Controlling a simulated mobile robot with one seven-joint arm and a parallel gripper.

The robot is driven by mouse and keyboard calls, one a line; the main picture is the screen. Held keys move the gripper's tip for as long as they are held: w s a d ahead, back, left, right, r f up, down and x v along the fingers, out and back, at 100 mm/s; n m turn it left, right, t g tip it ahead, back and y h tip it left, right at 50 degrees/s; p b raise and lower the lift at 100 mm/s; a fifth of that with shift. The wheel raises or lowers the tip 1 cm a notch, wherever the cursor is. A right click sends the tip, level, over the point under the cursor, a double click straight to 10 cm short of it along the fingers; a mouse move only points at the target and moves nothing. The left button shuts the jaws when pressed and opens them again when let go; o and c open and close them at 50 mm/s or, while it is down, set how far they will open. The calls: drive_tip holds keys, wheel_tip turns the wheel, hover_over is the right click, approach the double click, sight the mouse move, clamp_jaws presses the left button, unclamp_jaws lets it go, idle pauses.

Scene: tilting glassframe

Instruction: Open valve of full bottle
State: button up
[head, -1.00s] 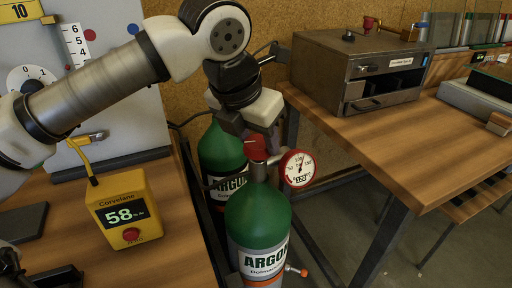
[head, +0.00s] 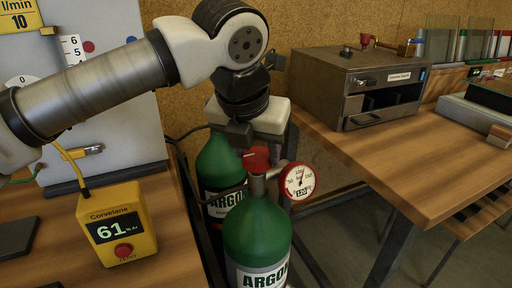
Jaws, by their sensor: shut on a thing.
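Two green argon bottles stand between the tables. The front bottle (head: 257,240) carries a red valve knob (head: 257,158) on top and a round red-rimmed gauge (head: 298,181) to its right, reading about 120. The rear bottle (head: 216,168) is partly hidden behind it and my arm. My gripper (head: 262,150) points down over the front bottle's valve and is shut on the red knob. The fingers are partly hidden by the gripper body and knob, so the exact contact is hard to see.
A yellow Corvelane meter (head: 117,225) reading 61% stands on the left wooden table (head: 178,235). A metal box (head: 352,85) sits on the right table (head: 410,150). A dark cable runs close to the bottles.

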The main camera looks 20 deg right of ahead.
drive_tip(key=o, duration=1)
drive_tip(key=p+v, duration=0.1)
drive_tip(key=v, duration=1.2)
drive_tip(key=shift+s+a+r, duration=0.1)
drive_tip(key=shift+a+r, duration=0.05)
drive_tip(key=shift+r, duration=0.2)
